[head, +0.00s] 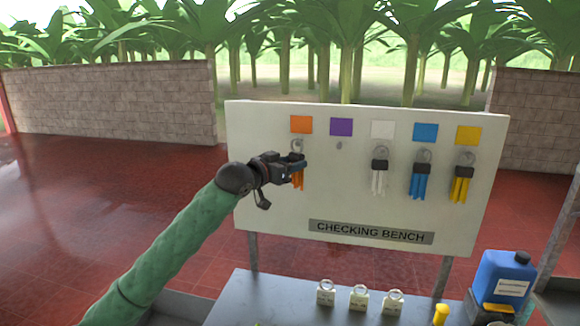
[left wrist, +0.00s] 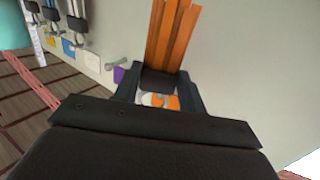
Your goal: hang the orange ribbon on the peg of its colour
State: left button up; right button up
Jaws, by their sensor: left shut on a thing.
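The orange ribbon (head: 298,180) hangs at the left of the white board, below the orange square (head: 301,124). My left gripper (head: 297,165) is shut on its black clip; in the left wrist view the fingers (left wrist: 160,90) close on the clip and the orange strips (left wrist: 170,38) stick out beyond. The ribbon's ring (head: 297,145) shows above the gripper, at the peg's place under the orange square. The peg is mostly hidden, and I cannot tell whether the ring is around it. My right gripper is not in view.
The peg (head: 339,146) under the purple square (head: 341,127) is bare. White (head: 379,182), blue (head: 421,184) and yellow (head: 460,187) ribbons hang under their own colours. Three small ringed tags (head: 359,298) and a blue container (head: 502,277) stand on the bench (head: 265,299) below.

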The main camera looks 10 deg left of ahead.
aim_at(290, 162)
pick_arm(q)
jog(key=shift+w+f, duration=0.1)
jog(key=shift+w, duration=1.15)
jog(key=shift+w+f, duration=0.1)
jog(key=shift+w, duration=0.25)
jog(key=shift+w+f, duration=0.3)
jog(key=shift+w, duration=0.15)
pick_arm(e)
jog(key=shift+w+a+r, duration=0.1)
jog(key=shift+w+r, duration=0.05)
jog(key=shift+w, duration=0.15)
pick_arm(q)
jog(key=shift+f, duration=0.1)
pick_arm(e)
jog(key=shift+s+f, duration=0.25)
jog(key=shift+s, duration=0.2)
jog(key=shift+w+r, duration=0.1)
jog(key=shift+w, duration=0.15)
